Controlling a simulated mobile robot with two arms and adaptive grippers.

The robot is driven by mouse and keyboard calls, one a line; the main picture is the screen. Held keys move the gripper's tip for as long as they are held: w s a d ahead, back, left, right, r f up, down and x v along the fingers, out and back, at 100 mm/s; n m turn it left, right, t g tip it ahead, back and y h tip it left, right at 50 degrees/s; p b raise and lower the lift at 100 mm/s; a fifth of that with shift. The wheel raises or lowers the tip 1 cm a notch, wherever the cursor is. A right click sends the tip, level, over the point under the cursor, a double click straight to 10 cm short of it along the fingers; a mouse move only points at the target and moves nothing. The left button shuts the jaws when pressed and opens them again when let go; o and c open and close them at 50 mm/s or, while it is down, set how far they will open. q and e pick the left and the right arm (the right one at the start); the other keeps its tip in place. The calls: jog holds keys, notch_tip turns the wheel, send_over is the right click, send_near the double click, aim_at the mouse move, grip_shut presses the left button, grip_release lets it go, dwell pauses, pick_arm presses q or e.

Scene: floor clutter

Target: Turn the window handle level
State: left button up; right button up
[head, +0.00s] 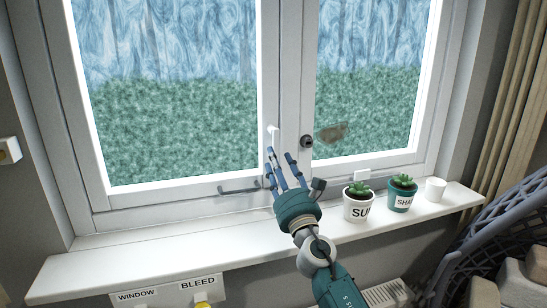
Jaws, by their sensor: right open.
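The window has two panes with a white frame between them. A small white fitting (273,133), which looks like the window handle, sits on the middle frame. Its lower part is hidden or hard to tell behind my fingers, so I cannot tell its angle. My right gripper (291,168), a teal hand with blue-grey fingers, reaches up from below in front of the middle frame. Its fingers are spread and open, with nothing seen in them. One fingertip is just below the white fitting in the picture; I cannot tell whether they touch. My left gripper is not in view.
A dark round knob (306,141) and a brownish patch (333,132) show right of the hand. A grey stay (240,189) lies along the lower frame. The sill (150,262) holds a white plant pot (358,209), a teal plant pot (402,201) and a white cup (435,190).

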jog(key=w, duration=0.1)
jog(key=w+a, duration=0.1)
jog(key=shift+w+r+b, duration=0.2)
jog(key=shift+w+b, duration=0.1)
jog(key=shift+b, duration=0.1)
jog(key=shift+w+r, duration=0.3)
jog(key=shift+r, duration=0.15)
jog(key=shift+c, duration=1.3)
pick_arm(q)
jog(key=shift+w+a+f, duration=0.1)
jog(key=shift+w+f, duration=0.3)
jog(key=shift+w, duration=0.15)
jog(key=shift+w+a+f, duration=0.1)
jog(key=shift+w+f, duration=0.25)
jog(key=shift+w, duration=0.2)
pick_arm(e)
grip_shut()
